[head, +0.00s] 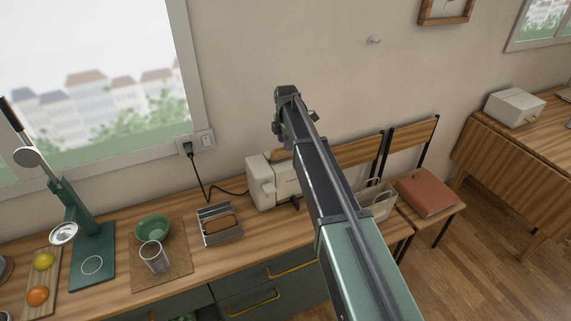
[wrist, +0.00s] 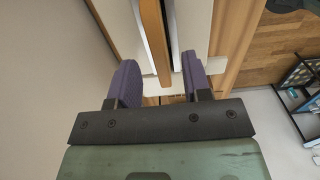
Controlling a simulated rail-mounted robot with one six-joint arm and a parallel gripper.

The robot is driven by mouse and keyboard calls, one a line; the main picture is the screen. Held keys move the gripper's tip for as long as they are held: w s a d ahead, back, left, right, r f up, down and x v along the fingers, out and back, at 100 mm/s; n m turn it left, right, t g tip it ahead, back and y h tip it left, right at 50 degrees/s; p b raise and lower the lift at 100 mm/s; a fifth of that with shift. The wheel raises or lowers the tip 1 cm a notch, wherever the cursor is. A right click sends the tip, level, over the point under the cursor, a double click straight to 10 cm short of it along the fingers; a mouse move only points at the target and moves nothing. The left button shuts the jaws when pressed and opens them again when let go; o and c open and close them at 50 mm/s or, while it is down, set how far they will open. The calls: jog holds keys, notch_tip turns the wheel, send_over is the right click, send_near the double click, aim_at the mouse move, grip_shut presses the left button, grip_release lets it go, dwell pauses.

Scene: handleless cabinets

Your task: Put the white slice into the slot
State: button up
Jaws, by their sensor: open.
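The cream toaster (head: 262,190) stands on the counter against the wall, partly hidden behind my arm. A slice with a brown edge (head: 278,155) shows at its top. In the wrist view the slice's brown edge (wrist: 152,35) runs along the toaster top (wrist: 192,25), beside a dark slot (wrist: 172,40). My gripper (wrist: 160,75) is open, with one purple finger on each side of the slice's line. Whether the fingers touch it, and how deep the slice sits, I cannot tell. The slice's faces are hidden, so its colour is unclear. In the head view my gripper (head: 289,146) is mostly hidden.
A metal rack (head: 207,213) holding a brown slice (head: 221,226) stands left of the toaster. A green bowl (head: 153,227) and a metal cup (head: 154,260) stand farther left. A black cord (head: 205,188) runs to the wall socket. Chairs (head: 413,145) stand to the right.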

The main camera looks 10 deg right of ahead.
notch_tip(320, 180, down, 5)
jog(key=b, duration=0.3)
jog(key=shift+a+r, duration=0.15)
jog(key=shift+r, duration=0.3)
grip_shut()
notch_tip(320, 180, up, 20)
jog(key=p, duration=2)
